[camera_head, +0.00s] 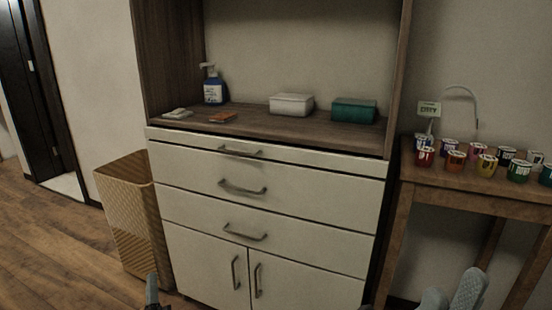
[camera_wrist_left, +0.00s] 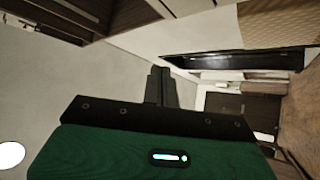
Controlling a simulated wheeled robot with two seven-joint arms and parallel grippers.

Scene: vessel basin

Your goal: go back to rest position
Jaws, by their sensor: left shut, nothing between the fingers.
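My left gripper (camera_head: 152,289) shows at the bottom edge in the head view, in front of the wicker bin and low cabinet doors. In the left wrist view its two dark fingers (camera_wrist_left: 161,86) are together with nothing between them. At the bottom edge of the head view, a small dark tip (camera_head: 366,307) is probably my right gripper; too little shows to tell its state.
A white cabinet (camera_head: 275,215) with drawers and doors stands ahead. Its shelf (camera_head: 255,122) bears a blue pump bottle (camera_head: 214,90), a white box (camera_head: 291,104) and a green box (camera_head: 354,110). A wicker bin (camera_head: 135,215) stands left. A wooden table (camera_head: 475,188) holds several colored cups.

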